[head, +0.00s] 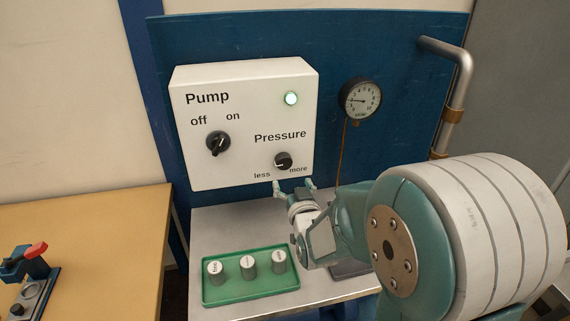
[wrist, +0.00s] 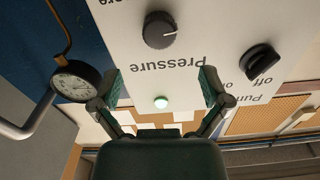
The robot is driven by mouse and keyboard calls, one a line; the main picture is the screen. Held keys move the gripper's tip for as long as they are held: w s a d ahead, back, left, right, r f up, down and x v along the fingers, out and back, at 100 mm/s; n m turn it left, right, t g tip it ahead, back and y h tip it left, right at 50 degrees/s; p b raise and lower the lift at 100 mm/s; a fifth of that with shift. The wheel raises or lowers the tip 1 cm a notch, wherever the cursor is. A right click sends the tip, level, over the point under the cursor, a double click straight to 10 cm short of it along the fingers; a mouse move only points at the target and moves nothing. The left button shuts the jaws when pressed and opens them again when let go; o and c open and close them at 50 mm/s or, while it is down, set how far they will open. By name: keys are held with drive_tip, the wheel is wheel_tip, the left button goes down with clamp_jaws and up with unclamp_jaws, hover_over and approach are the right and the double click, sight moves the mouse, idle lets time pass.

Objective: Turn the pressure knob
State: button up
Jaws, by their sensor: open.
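The pressure knob (head: 283,161) is a small dark round knob low on the right of a white control box (head: 245,95), between the words "less" and "more". A pale mark on it seems to point left, toward "less". In the wrist view, which is upside down, the knob (wrist: 159,30) is at the top centre, beyond the fingertips. My gripper (head: 294,186) is open and empty, just below the knob in the head view and apart from it. Both fingers of my gripper (wrist: 160,86) show spread in the wrist view.
The pump knob (head: 218,143) is at the box's left, and a green lamp (head: 291,98) is lit. A pressure gauge (head: 360,98) and a metal pipe (head: 456,85) stand to the right. Below, a green tray (head: 250,293) holds labelled weights. A wooden table (head: 100,235) is at left.

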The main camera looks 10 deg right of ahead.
sight(285, 164)
drive_tip(key=w, duration=0.8)
drive_tip(key=shift+w, duration=0.25)
drive_tip(key=c, duration=1.1)
